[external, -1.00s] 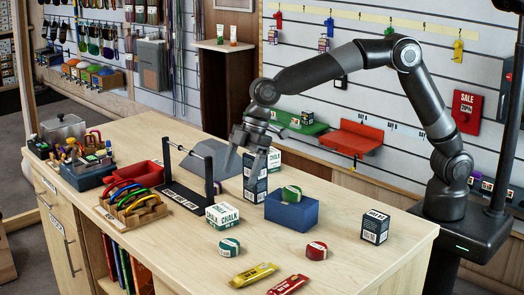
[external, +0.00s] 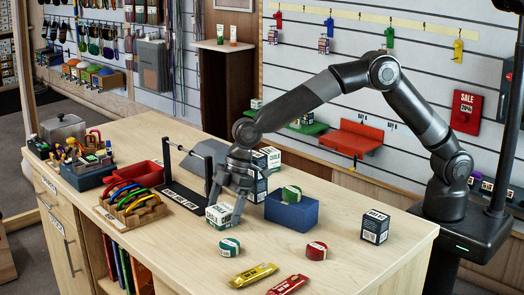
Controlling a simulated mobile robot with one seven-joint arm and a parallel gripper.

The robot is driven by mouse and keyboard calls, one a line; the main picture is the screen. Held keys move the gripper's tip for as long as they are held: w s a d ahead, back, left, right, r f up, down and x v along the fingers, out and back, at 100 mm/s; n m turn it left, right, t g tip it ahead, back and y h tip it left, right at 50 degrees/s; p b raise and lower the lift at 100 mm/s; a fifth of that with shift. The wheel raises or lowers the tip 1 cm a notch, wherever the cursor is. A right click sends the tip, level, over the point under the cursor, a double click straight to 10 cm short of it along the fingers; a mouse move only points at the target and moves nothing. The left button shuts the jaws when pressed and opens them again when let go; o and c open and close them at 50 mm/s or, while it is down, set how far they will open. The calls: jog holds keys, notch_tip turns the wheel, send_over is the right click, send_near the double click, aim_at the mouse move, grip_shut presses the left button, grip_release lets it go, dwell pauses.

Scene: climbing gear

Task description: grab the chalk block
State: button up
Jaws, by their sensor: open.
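A white and green chalk block (external: 218,219) sits on the wooden counter left of the blue bin. My gripper (external: 227,207) points down at it with open fingers, one at its left rear and one at its right side. I cannot tell whether the fingers touch it. The fingers hide part of its top and right side. A second white and green chalk box (external: 271,156) stands farther back, beside a dark box (external: 258,186) that my gripper partly covers.
A blue bin (external: 292,216) holding a green-and-white roll stands just right of my gripper. A black rack (external: 187,200) stands close on the left. Tape rolls (external: 229,247) and bars (external: 253,275) lie in front. The counter's right front is mostly clear around a dark box (external: 375,227).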

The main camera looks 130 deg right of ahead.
jog(key=shift+w+f, duration=0.15)
jog(key=shift+f, duration=0.2)
jog(key=shift+c, duration=0.6)
jog(key=c, duration=1)
jog(key=shift+o, duration=0.2)
jog(key=shift+r, duration=0.1)
